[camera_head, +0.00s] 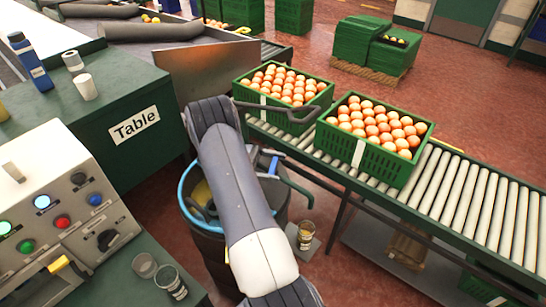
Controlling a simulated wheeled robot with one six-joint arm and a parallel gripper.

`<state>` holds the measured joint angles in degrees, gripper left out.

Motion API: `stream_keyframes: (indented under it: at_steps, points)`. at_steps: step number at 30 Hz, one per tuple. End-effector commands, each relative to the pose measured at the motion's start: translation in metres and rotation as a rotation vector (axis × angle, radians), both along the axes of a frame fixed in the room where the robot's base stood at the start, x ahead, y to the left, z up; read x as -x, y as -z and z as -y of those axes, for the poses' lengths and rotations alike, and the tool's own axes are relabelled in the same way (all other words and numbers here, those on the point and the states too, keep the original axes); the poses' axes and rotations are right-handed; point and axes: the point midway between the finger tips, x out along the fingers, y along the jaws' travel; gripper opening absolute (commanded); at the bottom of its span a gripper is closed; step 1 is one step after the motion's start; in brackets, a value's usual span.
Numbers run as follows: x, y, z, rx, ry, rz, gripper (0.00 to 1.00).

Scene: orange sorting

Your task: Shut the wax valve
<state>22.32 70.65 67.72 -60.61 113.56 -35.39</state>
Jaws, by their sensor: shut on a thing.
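A dark drum (215,250) with a blue rim stands between the table and the roller conveyor, partly covered by my arm. A dark green bent pipe (296,190) comes off its right side, with a small blue part (273,165) near its upper end. This looks like the wax outlet, but I cannot tell whether its valve is open or shut. A small cup with amber contents (305,232) stands on a grey plate below and right of the pipe.
Two green crates of oranges (285,112) (362,160) sit on the roller conveyor (460,200). The control panel (60,205) and the green table (105,120) stand to the left. Two glasses (172,283) (144,264) stand by the panel. Open floor lies beyond the conveyor.

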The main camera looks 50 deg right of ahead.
Motion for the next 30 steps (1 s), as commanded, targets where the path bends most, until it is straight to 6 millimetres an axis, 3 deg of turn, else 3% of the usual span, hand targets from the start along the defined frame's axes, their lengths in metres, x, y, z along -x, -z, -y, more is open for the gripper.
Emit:
stream_keyframes:
  at_steps: [26, 27, 30]
  points:
    - [-0.0001, -0.0004, -0.0001, 0.001, 0.07, 0.0, 0.54]
    - [-0.0001, -0.0004, -0.0001, 0.001, 0.07, 0.0, 0.77]
    - [-0.0001, -0.0004, -0.0001, 0.001, 0.069, 0.0, 0.85]
